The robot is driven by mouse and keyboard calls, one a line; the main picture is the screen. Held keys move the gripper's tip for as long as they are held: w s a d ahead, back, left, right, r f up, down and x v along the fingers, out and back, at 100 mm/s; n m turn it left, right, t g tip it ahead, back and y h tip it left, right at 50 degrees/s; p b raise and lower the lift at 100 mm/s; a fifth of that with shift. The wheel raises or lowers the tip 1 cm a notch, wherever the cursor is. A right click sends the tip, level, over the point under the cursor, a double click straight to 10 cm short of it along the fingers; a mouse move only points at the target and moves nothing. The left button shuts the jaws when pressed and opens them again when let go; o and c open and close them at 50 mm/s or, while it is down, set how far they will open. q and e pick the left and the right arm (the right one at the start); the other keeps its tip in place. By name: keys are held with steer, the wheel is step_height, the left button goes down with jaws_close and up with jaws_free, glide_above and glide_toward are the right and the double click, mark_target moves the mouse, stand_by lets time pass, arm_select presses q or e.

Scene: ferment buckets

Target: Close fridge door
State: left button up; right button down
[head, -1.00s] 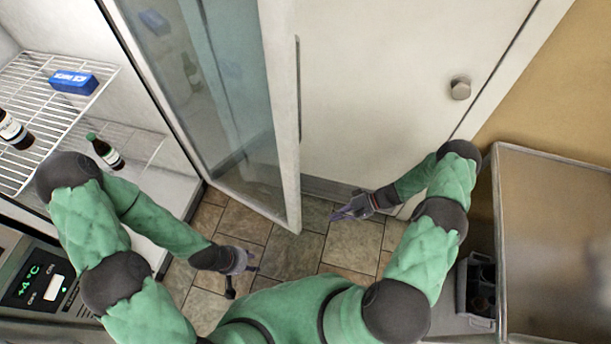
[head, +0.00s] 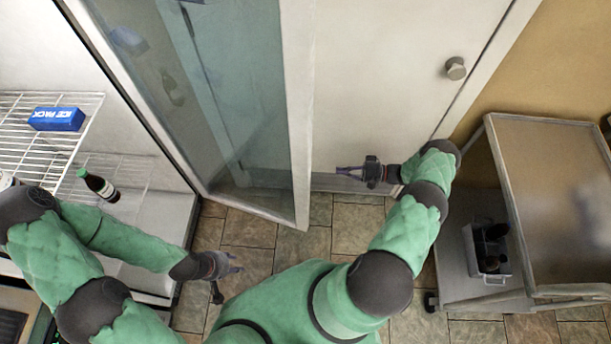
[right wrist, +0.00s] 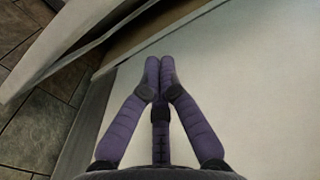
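The fridge door (head: 300,110), a glass pane in a white frame, stands open, jutting out from the fridge (head: 150,205) at the left of the head view. My right gripper (head: 343,171) is to the right of the door, on its outer side, pointing left towards it with a small gap in the picture. In the right wrist view its purple fingers (right wrist: 159,75) meet at the tips with nothing seen between them, against a pale surface. My left gripper (head: 236,263) is low over the floor, in front of the fridge opening; its fingers are too small to judge.
A white door (head: 390,80) with a round knob (head: 456,68) is behind. A cart (head: 560,200) with a bottle caddy (head: 486,250) stands right. Tiled floor (head: 330,240) is clear between.

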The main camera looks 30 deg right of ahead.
steer(key=w+a+b, duration=0.2)
steer(key=a, duration=0.8)
steer(key=shift+a, duration=0.4)
